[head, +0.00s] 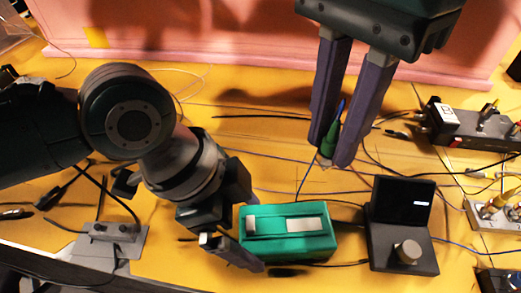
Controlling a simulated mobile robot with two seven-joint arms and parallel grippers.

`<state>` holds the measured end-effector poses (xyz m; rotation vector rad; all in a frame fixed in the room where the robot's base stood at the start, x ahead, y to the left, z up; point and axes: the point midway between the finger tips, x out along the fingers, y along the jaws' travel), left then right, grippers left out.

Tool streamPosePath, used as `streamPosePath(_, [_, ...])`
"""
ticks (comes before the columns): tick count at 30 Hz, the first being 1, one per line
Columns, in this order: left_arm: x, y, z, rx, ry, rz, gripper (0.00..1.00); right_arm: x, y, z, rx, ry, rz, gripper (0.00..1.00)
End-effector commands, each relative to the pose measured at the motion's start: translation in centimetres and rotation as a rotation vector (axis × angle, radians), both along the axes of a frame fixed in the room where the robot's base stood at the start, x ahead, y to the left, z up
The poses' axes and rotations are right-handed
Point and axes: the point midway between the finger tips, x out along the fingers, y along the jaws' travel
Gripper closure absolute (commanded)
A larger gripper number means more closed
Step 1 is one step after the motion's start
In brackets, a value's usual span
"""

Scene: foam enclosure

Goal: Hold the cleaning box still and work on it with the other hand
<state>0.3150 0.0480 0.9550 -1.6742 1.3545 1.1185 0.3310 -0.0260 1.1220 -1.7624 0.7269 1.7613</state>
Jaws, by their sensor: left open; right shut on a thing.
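The green cleaning box (290,246), with pale panels on top, lies on the yellow surface at the lower middle. My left gripper (252,236) is at its left end; one finger shows along the near side, and the other is partly hidden. Its jaws are open, and I cannot tell whether they touch the box. My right gripper (334,150) comes from the top with its fingers pointing down. It is shut on a green connector-like piece (328,140) with a blue end, above and behind the box.
A black device with a screen and knob (403,248) stands close to the right of the box. A grey metal bracket (112,247) lies at left. A power strip (465,125) is at right. Loose cables cross the surface; a pink foam wall (200,45) closes the back.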

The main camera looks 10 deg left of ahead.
Motion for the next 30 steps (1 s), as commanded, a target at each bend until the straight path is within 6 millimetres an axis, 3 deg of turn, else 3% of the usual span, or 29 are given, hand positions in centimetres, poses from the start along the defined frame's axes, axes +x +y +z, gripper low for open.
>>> streamPosePath(7, [-0.01, -0.04, -0.05, 0.000, 0.000, 0.000, 0.01, 0.00, 0.01, 0.00, 0.000, 0.000, 0.000, 1.00])
streamPosePath(27, [-0.01, -0.02, 0.00, 0.000, 0.000, 0.000, 0.76, 0.00, 0.00, 0.01, 0.000, 0.000, 0.000, 1.00])
streamPosePath(30, [0.00, -0.03, 0.00, -0.001, 0.000, 0.000, 0.76, 0.00, 0.00, 0.01, 0.000, 0.000, 0.000, 1.00])
